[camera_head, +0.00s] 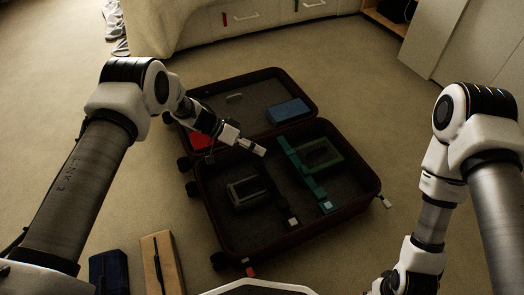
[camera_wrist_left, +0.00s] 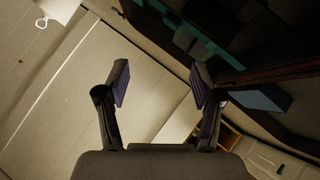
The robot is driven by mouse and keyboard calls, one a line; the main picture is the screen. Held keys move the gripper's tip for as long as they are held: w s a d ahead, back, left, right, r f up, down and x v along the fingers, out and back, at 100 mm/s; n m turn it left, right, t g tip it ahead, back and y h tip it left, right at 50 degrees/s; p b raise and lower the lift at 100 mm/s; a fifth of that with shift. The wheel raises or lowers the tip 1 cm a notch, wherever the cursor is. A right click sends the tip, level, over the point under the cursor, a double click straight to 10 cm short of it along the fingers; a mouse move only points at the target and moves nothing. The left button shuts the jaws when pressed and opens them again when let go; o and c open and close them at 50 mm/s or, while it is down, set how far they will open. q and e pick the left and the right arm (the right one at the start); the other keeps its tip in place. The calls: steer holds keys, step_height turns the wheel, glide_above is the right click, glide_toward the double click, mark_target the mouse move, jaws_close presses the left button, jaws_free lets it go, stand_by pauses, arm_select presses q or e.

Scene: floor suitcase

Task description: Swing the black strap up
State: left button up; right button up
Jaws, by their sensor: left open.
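The black strap (camera_head: 283,197) lies in the near half of the open suitcase (camera_head: 213,218), with a pale end piece at its near end. It runs beside a dark grey case. My left gripper (camera_head: 261,151) is over the suitcase, near the strap's far end; I cannot tell whether it touches anything. In the left wrist view its two fingers (camera_wrist_left: 160,87) are apart with nothing between them. The strap cannot be made out there. My right arm comes in at the right, and its gripper is not visible.
A teal strap (camera_head: 308,180) lies by a green frame (camera_head: 321,157). A blue box (camera_head: 288,111) and a red item (camera_head: 200,140) lie in the far half. A dark blue block (camera_head: 109,273) and a wooden block (camera_head: 162,264) stand in front. Carpet is clear to the right.

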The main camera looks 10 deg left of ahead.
arm_select(q)
steer(key=v, duration=0.8)
steer(key=shift+a+r, duration=0.25)
steer(key=shift+a, duration=0.1)
